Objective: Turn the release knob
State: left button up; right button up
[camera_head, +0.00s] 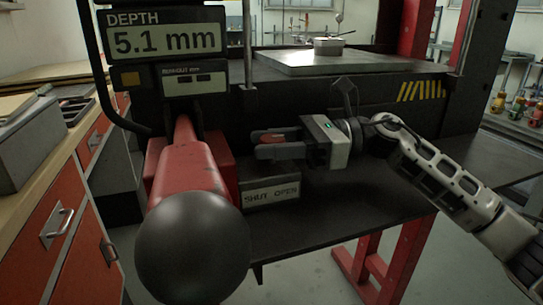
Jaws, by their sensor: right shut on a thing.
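My right arm reaches in from the right, and the gripper points left, shut on the knob. The fingers hide much of the knob, so its turn angle cannot be read. My left gripper is not in view.
A red lever with a large black ball (193,247) juts toward me at the left of the knob. Above it hangs a depth display (164,40) reading 5.1 mm. A wooden-topped cabinet (60,225) with red drawers stands at left.

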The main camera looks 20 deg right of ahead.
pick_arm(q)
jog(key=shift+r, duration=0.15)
pick_arm(e)
jog(key=shift+g, duration=0.4)
jog(key=o, duration=1)
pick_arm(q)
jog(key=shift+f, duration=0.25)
pick_arm(e)
jog(key=shift+d, duration=0.25)
jog(key=d+b, duration=0.1)
jog(key=d, duration=0.3)
jog(key=s+d+b, duration=0.1)
jog(key=d, duration=0.4)
jog(key=d+b, duration=0.1)
jog(key=d, duration=0.4)
jog(key=shift+s+d, duration=0.25)
jog(key=shift+s, duration=0.05)
jog(key=shift+s+d, duration=0.1)
jog(key=shift+d, duration=0.35)
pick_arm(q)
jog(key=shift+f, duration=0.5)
